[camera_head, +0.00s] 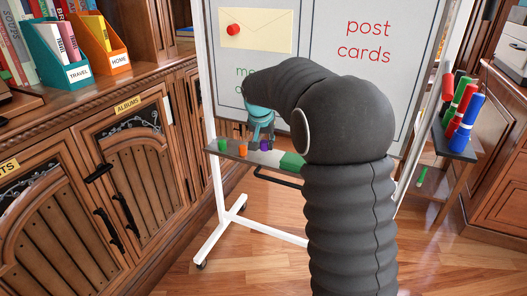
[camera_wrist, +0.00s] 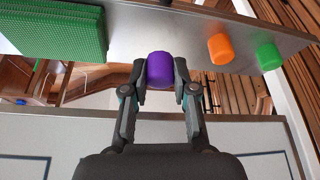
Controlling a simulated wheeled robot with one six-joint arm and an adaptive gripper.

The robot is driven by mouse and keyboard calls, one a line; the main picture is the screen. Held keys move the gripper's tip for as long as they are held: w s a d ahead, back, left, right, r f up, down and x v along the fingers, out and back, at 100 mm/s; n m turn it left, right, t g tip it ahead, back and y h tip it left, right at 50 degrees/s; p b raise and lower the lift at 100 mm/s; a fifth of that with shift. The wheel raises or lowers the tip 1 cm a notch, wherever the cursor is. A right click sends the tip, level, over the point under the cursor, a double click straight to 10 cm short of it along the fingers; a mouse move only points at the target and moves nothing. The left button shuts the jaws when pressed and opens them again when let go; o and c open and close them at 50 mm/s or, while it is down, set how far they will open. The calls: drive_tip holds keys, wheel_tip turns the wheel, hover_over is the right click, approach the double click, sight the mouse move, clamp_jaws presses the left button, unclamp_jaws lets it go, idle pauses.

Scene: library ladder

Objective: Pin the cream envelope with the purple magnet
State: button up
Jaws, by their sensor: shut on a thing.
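The cream envelope (camera_head: 262,33) lies flat against the upper left of the whiteboard, with a round red magnet (camera_head: 233,29) on its left part. My gripper (camera_head: 263,138) is down at the board's tray, below the envelope. Its fingers are shut on the purple magnet (camera_wrist: 160,67), one fingertip on each side. The purple magnet also shows in the head view (camera_head: 264,145), right of the orange one. I cannot tell whether it touches the tray.
The tray (camera_wrist: 165,30) also holds an orange magnet (camera_wrist: 220,49), a green magnet (camera_wrist: 268,56) and a green eraser-like block (camera_wrist: 55,32). Colored markers (camera_head: 463,115) stand at the right. Wooden cabinets (camera_head: 140,170) line the left. My arm hides part of the board.

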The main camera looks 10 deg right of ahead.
sight(264, 142)
wheel_tip(264, 142, up, 5)
drive_tip(key=shift+r, duration=0.2)
drive_tip(key=shift+r+p, duration=1.15)
drive_tip(key=shift+r, duration=1.65)
